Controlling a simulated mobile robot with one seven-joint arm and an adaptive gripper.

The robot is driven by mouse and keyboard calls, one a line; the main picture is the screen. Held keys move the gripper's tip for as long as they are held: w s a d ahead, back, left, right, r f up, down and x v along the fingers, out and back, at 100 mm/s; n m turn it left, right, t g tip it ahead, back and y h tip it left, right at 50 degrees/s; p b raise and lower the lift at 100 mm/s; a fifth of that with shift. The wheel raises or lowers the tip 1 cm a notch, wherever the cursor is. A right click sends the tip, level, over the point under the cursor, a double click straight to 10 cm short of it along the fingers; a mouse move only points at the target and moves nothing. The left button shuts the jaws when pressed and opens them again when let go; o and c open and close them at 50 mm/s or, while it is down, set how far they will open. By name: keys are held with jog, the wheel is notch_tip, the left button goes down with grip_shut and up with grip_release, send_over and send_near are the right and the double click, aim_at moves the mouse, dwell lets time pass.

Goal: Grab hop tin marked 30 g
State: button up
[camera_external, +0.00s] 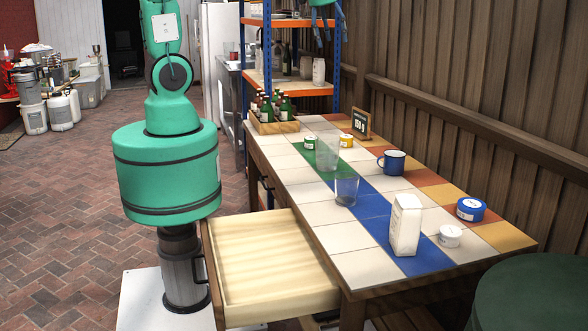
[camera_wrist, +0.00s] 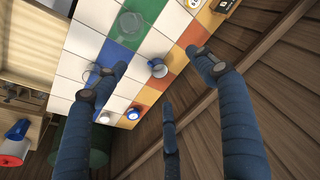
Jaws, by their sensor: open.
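Several small round tins stand on the tiled table. A green-sided tin (camera_external: 309,142) and a yellow tin (camera_external: 346,140) are towards its far end. A larger blue tin (camera_external: 471,209) and a white tin (camera_external: 450,237) are at the near right. Their labels are too small to read, so I cannot tell which is marked 30 g. In the wrist view, the yellow tin (camera_wrist: 193,4) is at the top edge and the blue tin (camera_wrist: 134,115) is low, between the fingers. My gripper (camera_external: 324,24) is open and empty, high above the table's far end, its upper part cut off.
Clear glasses (camera_external: 327,152) (camera_external: 346,190), a blue mug (camera_external: 391,162) and a white carton (camera_external: 405,224) stand among the tins. A bottle crate (camera_external: 274,126) and a small sign (camera_external: 361,123) are at the back. A drawer (camera_external: 265,262) is open. A wooden wall (camera_external: 480,90) borders the right.

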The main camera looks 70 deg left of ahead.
jog(key=w+a+f, duration=0.5)
jog(key=w+f, duration=0.1)
jog(key=w, duration=0.1)
jog(key=m+g, duration=0.2)
jog(key=g, duration=0.1)
send_over(347, 136)
notch_tip(347, 136, down, 27)
jog(key=shift+s+f+h+p, duration=0.1)
jog(key=shift+s+h+p, duration=0.05)
jog(key=shift+h+p, duration=0.2)
jog(key=shift+f+b, duration=0.45)
jog(key=shift+f, duration=3.85)
jog(key=shift+d+f+b, duration=0.1)
jog(key=shift+f+b, duration=0.35)
jog(key=shift+f, duration=2.15)
